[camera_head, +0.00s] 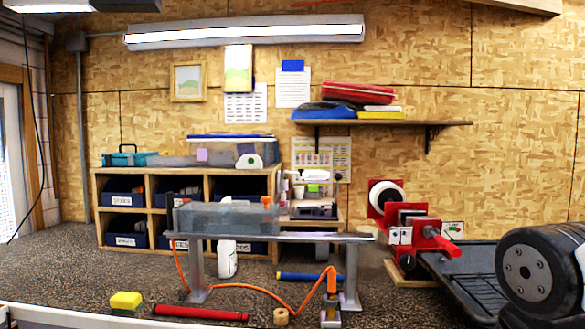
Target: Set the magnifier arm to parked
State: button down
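I cannot pick out a magnifier arm with certainty in the head view, so its setting cannot be told. At the right of the bench stands a red device (431,240) with a white ring or roll (387,195) at its upper left and small picture labels on its front. I cannot tell whether it belongs to the magnifier. My gripper's fingers are not in view.
A metal rail on legs (305,238) carries a grey translucent trough (240,217). An orange hose (262,292) curls below. A yellow sponge (126,300), red tube (200,313) and tape roll (281,317) lie in front. A black tray (462,276) is at right.

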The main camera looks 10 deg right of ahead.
aim_at(310, 174)
jog(key=u, duration=0.75)
jog(key=i, duration=0.8)
jog(key=z, duration=0.5)
